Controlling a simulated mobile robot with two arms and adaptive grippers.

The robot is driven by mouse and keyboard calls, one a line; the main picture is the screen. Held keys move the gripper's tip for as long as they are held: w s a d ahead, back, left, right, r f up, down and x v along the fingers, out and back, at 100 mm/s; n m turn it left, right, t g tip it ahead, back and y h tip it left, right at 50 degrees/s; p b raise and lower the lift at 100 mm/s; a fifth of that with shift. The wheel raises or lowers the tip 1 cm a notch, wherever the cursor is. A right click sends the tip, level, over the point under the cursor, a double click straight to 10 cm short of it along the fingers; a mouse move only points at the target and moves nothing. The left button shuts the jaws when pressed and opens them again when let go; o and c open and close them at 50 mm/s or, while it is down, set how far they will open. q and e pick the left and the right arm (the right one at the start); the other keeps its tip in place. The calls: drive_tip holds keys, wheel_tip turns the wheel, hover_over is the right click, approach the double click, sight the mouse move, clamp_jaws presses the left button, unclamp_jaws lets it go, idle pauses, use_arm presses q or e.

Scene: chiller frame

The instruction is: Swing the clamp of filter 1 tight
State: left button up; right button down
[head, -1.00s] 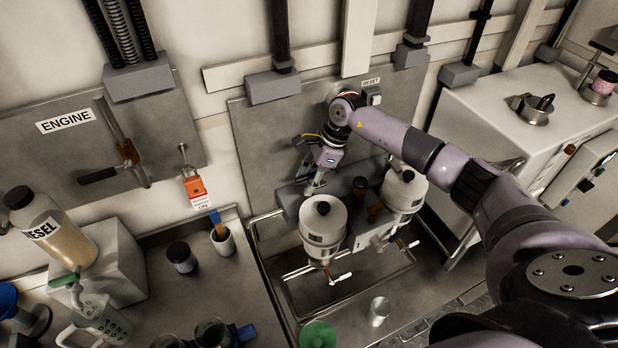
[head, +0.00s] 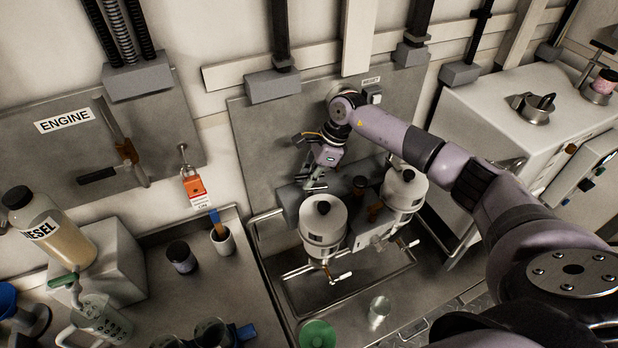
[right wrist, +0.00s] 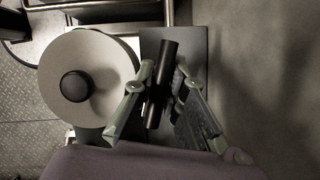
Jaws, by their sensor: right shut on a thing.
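Two white filter bowls with black knobs on their lids hang side by side on a grey mount, the left one (head: 323,226) and the right one (head: 404,190); I cannot read a number on either. My right gripper (head: 313,187) is at the mount, just behind the left bowl. In the right wrist view, its fingers (right wrist: 160,98) are shut on a black clamp handle (right wrist: 167,70), which stands over a grey block beside the round white lid (right wrist: 88,85). The handle is mostly hidden in the head view. My left gripper is not in view.
A metal drip tray (head: 345,287) lies under the bowls, with small taps above it. A metal cup (head: 379,311) and a green bowl (head: 317,334) stand in front. A brush cup (head: 222,241), a dark jar (head: 181,257) and a diesel bottle (head: 45,228) are at the left.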

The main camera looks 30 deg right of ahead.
drive_tip(key=shift+s+a+f, duration=0.15)
drive_tip(key=shift+s+f, duration=0.05)
drive_tip(key=m+t+h+b, duration=0.1)
drive_tip(key=m, duration=0.3)
drive_tip(key=shift+f+m+b, duration=0.1)
drive_tip(key=shift+m+b, duration=0.2)
drive_tip(key=shift+m, duration=0.1)
drive_tip(key=m+t+h+b, duration=0.1)
drive_tip(key=m, duration=0.2)
drive_tip(key=shift+a+m+b, duration=0.15)
drive_tip(key=shift+m+b, duration=0.15)
drive_tip(key=shift+b, duration=0.05)
drive_tip(key=m+h+b, duration=0.1)
drive_tip(key=m+b, duration=0.1)
drive_tip(key=m+t+h+b, duration=0.1)
drive_tip(key=m+b, duration=0.1)
drive_tip(key=m, duration=0.1)
drive_tip(key=shift+f, duration=0.1)
drive_tip(key=shift+w+r+m+h+b, duration=0.1)
drive_tip(key=shift+m+h+b, duration=0.45)
drive_tip(key=shift+m, duration=0.55)
drive_tip(key=shift+w+r+m+h+b, duration=0.1)
drive_tip(key=shift+m+h+b, duration=0.15)
drive_tip(key=shift+m+b, duration=0.7)
drive_tip(key=shift+m, duration=0.25)
